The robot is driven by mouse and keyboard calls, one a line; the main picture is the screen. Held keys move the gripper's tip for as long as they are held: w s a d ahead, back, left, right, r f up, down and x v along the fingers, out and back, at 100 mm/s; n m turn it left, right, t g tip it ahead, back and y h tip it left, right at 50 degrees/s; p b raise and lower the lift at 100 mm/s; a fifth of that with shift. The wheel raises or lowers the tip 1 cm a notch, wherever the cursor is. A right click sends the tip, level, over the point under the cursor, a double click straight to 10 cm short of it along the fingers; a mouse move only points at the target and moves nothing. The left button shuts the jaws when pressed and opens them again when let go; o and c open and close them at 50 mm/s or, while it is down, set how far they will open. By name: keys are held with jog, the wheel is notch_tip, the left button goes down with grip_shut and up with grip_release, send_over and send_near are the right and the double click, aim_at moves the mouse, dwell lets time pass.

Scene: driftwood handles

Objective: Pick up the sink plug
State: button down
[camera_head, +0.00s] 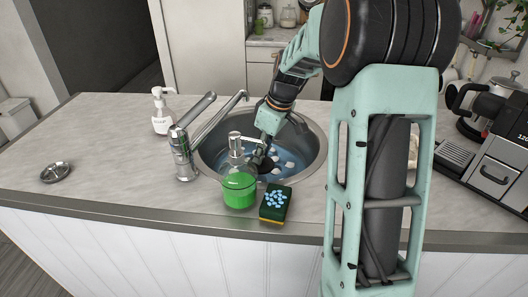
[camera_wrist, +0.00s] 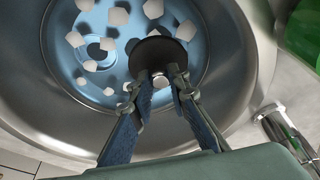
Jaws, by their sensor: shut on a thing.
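The sink plug is a dark round disc (camera_wrist: 160,53) with a small metal knob, seen in the wrist view over the sink. My gripper (camera_wrist: 158,80) is shut on it, with its fingertips closed at the knob. In the head view, my gripper (camera_head: 262,150) reaches down into the round steel sink (camera_head: 318,160); the plug there is dark and partly hidden by the fingers and the soap dispenser. The drain (camera_wrist: 97,51) shows uncovered in the wrist view, to the left of the plug. I cannot tell the exact gap between plug and sink bottom.
Several pale chunks (camera_wrist: 118,16) lie in the bluish basin. A green soap dispenser (camera_head: 240,190) and a sponge (camera_head: 275,204) stand at the sink's front edge. The faucet (camera_head: 183,155) is left of it. A white soap bottle (camera_head: 162,112) and metal strainer (camera_head: 56,173) are farther left.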

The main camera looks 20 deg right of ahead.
jog(key=shift+r+p, duration=3.6)
jog(key=shift+r, duration=0.1)
